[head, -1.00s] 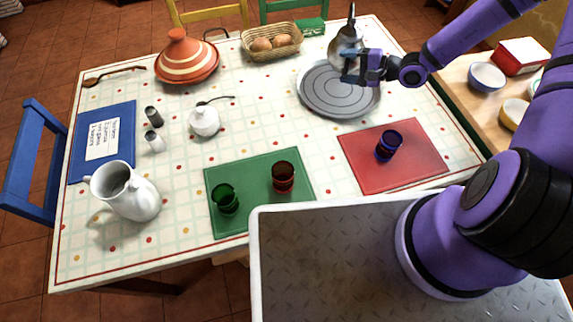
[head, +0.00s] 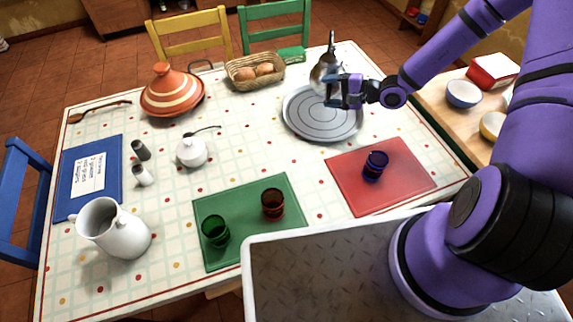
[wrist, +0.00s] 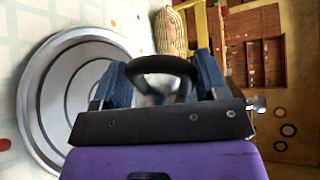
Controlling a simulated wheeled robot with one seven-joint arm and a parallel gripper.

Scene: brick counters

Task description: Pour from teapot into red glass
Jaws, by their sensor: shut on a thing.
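The silver teapot (head: 322,72) is at the back right of the table, over the rear edge of the round grey tray (head: 303,117). My gripper (head: 340,91) is shut on its dark handle (wrist: 163,64), which shows between the jaws in the wrist view. The teapot's body is mostly hidden there, and I cannot tell whether its base touches the tray. The red glass (head: 272,204) stands upright on the green mat (head: 245,240), to the right of the green glass (head: 215,231). A blue glass (head: 375,166) stands on the red mat (head: 400,190).
A bread basket (head: 240,74) is left of the teapot. An orange striped tagine (head: 170,92), white sugar bowl (head: 192,152), two shakers (head: 142,176) and a white pitcher (head: 118,235) stand further left. The table between tray and green mat is clear.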

